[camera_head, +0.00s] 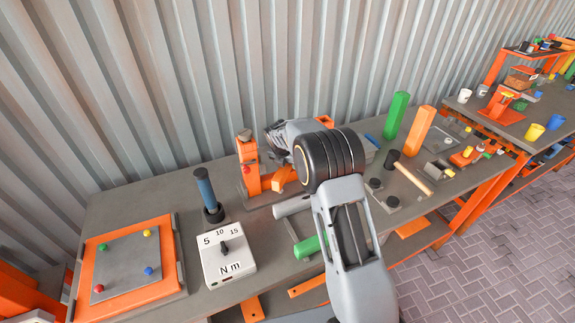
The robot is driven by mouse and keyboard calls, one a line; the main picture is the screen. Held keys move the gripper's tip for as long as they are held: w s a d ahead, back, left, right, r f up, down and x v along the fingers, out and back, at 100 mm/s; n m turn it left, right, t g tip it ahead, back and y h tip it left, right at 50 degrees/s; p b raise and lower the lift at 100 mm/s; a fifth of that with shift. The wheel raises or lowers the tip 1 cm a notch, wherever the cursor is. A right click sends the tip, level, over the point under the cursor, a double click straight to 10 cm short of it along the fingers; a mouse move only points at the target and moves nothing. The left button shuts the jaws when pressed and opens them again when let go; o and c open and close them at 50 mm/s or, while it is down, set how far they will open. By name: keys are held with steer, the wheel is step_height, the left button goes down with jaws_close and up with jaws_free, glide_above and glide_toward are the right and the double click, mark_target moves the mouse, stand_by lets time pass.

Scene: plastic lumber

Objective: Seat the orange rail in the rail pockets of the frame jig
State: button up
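An orange upright bar (418,130), which looks like the orange rail, stands on the workbench right of my arm, beside a similar green bar (396,115). I cannot tell for certain which fixture is the frame jig; a grey plate (392,207) with dark round parts lies in front of the bars, partly behind my arm. My arm rises from the bottom and bends left over the bench. Its end, around my gripper (276,138), is small and partly hidden by the wrist, so its fingers and anything in them cannot be made out.
An orange fixture (251,165) stands just left of my arm. A torque box (224,253) and a blue-handled tool (206,190) stand further left, beside an orange-framed board (90,270). A mallet (413,178) lies at right. A corrugated wall is behind.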

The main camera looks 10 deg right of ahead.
steer(key=shift+f, duration=0.3)
steer(key=shift+w+r, duration=0.1)
jaws_close()
stand_by(0.4)
